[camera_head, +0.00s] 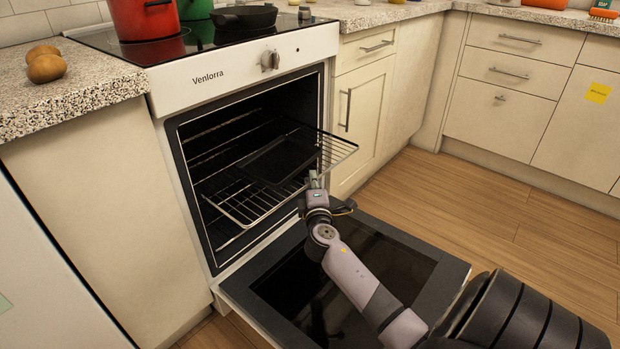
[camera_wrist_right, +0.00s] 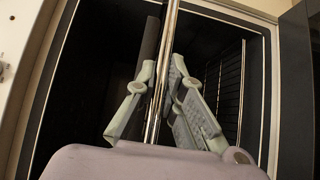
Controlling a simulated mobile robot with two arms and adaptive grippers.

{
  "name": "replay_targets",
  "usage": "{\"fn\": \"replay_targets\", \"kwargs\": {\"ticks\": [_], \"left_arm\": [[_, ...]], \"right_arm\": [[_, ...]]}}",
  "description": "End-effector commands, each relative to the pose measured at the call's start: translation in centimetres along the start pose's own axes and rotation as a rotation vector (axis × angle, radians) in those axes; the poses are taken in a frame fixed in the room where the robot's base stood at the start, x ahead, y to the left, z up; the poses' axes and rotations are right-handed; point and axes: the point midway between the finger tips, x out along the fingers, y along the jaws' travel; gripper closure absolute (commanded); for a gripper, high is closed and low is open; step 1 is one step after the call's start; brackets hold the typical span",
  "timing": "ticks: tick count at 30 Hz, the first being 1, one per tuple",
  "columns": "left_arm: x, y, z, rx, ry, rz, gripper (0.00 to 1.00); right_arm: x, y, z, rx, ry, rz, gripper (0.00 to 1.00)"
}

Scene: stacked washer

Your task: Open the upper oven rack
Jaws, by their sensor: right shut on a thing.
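The oven (camera_head: 240,160) stands with its door (camera_head: 400,260) folded down flat. The upper oven rack (camera_head: 242,204) is a shiny wire shelf, and its front part sticks out past the oven opening. A dark flat tray (camera_head: 283,158) lies on it. My right gripper (camera_head: 314,180) is at the middle of the rack's front edge, above the open door. In the right wrist view, my right gripper's pale fingers (camera_wrist_right: 164,78) are on either side of the rack's front bar (camera_wrist_right: 160,85) and shut on it. My left gripper is not in view.
A red pot (camera_head: 145,18) and a black pan (camera_head: 244,16) stand on the cooktop. Brown round items (camera_head: 46,67) lie on the left counter. Cabinets (camera_head: 510,80) line the right and back. The wooden floor (camera_head: 470,205) right of the door is clear.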

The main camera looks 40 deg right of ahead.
Motion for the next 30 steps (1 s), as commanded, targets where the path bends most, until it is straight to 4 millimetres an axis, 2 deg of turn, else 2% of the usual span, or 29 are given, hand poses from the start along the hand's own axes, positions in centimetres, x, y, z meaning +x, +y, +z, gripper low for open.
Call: {"fn": "replay_targets", "kwargs": {"ticks": [11, 12, 21, 30], "left_arm": [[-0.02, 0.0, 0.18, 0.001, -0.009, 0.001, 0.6], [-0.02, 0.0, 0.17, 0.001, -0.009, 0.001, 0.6], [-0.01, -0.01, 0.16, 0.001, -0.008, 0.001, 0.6], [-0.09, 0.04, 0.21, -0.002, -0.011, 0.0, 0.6]], "right_arm": [[-0.1, -0.06, 0.1, -0.005, -0.001, 0.0, 1.0], [-0.1, -0.06, 0.1, -0.005, -0.001, 0.0, 0.9], [-0.08, -0.02, 0.08, -0.002, 0.0, 0.0, 0.7], [-0.19, 0.0, 0.06, -0.001, 0.0, 0.0, 0.7]]}}
